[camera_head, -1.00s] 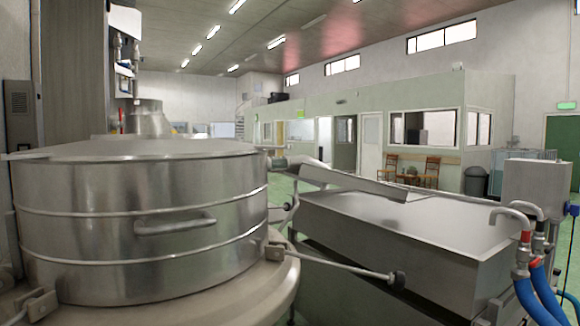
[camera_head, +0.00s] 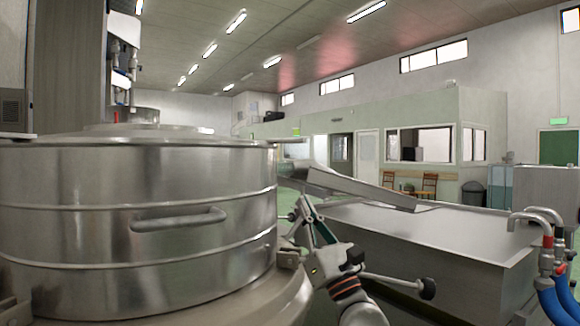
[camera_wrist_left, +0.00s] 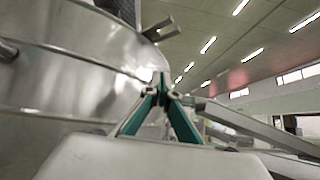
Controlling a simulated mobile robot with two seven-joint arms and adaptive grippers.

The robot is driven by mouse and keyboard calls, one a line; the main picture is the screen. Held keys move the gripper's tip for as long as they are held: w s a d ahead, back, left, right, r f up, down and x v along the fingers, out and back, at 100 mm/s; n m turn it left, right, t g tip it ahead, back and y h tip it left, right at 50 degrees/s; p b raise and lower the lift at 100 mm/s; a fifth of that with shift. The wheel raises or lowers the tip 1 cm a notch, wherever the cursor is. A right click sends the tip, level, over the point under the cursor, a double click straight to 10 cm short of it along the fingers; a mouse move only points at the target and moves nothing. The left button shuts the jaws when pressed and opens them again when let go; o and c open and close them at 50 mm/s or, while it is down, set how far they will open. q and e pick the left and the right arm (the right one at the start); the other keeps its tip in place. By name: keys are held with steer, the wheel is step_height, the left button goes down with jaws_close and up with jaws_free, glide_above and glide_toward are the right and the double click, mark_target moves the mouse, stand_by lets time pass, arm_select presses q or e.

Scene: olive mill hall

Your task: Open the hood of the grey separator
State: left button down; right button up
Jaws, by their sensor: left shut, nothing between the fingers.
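The grey separator's hood (camera_head: 90,185) is a large round steel drum with raised bands, filling the left of the head view. It sits level on its pale base (camera_head: 262,300), with no gap seen. A bar handle (camera_head: 180,220) is on its front wall. In the left wrist view the hood's curved wall (camera_wrist_left: 75,75) fills the left side. My left gripper (camera_head: 303,204) is to the right of the hood, near its lower right edge, pointing up. Its green-sided fingers (camera_wrist_left: 163,88) meet at the tips, shut and empty. I cannot tell whether they touch the wall. My right gripper is not in view.
A long steel trough (camera_head: 420,230) stands to the right, with a sloping chute (camera_head: 355,187) above it. A rod with a dark knob (camera_head: 427,288) sticks out near my left arm. Red and blue hoses (camera_head: 550,275) are at the far right.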

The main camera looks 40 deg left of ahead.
arm_select(q)
steer(key=s+d+r+p+x, duration=0.1)
steer(key=r+p+x, duration=0.1)
steer(key=x, duration=1.1)
steer(key=shift+d+r+n, duration=0.15)
steer(key=shift+d+n, duration=0.1)
steer(key=shift+n, duration=0.15)
